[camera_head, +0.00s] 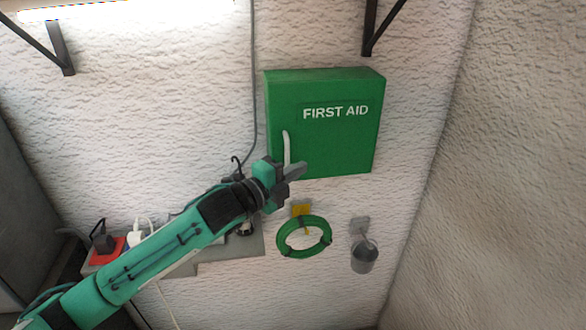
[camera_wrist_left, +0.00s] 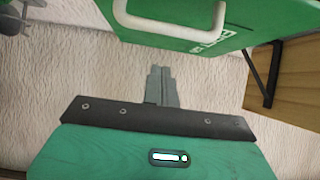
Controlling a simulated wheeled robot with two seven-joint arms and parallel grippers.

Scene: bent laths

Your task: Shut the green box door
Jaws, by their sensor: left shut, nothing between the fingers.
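The green box (camera_head: 327,150), lettered FIRST AID, hangs on the white wall in the middle of the head view. Its green door faces me, with a pale upright handle (camera_head: 287,148) near the left edge. I see no clear gap at the door there. In the left wrist view the box's green door (camera_wrist_left: 165,38) and white handle (camera_wrist_left: 168,28) are cut off by the top edge. My left gripper (camera_head: 298,171) is shut and empty, just below the handle, in front of the lower left corner. Its fingers (camera_wrist_left: 161,86) show no clear contact. My right gripper is out of view.
A coiled green hose (camera_head: 304,238) hangs on a yellow holder below the box. A grey metal cup (camera_head: 364,258) hangs to its right. A socket strip with plugs (camera_head: 142,233) is at lower left, partly behind my arm. Dark shelf brackets (camera_head: 369,38) are above.

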